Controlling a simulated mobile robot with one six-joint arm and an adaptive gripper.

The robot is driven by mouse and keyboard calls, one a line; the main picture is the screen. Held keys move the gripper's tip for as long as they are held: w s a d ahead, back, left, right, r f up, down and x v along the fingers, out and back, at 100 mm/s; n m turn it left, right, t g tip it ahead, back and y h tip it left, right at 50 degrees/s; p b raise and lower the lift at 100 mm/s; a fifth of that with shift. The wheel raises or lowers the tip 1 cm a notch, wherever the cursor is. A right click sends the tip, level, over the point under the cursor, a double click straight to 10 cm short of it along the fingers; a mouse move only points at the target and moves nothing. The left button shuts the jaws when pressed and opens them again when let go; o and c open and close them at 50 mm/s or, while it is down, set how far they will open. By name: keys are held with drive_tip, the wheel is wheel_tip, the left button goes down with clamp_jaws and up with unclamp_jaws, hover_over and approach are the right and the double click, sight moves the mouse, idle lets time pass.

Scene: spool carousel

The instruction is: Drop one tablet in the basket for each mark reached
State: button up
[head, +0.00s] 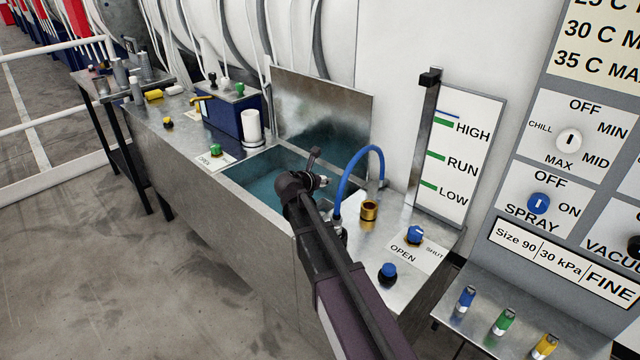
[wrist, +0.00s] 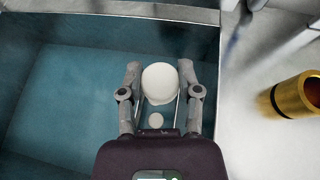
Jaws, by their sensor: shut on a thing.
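My gripper (head: 318,181) is over the water-filled basin (head: 262,188) in the head view. In the wrist view, my gripper (wrist: 161,84) has its two fingers on either side of a round white tablet (wrist: 160,82) and is shut on it. A smaller white disc (wrist: 155,120) shows between the fingers; I cannot tell whether it is another tablet or how deep it lies. A level board (head: 456,160) carries green marks at HIGH, RUN and LOW, with a blue line just above the HIGH mark. I cannot make out a basket.
A blue hose (head: 357,155) arches beside the basin, near a brass cup (head: 369,210). A blue OPEN/SHUT knob (head: 414,234) is on the right deck. A white cylinder (head: 251,128) and blue box (head: 228,115) stand left of the basin. A metal lid (head: 325,100) stands behind.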

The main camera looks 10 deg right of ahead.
drive_tip(key=shift+f, duration=0.2)
idle(0.3)
drive_tip(key=shift+f+b, duration=2.8)
drive_tip(key=shift+b, duration=0.15)
drive_tip(key=o, duration=1)
drive_tip(key=shift+o, duration=0.2)
drive_tip(key=shift+r, duration=0.2)
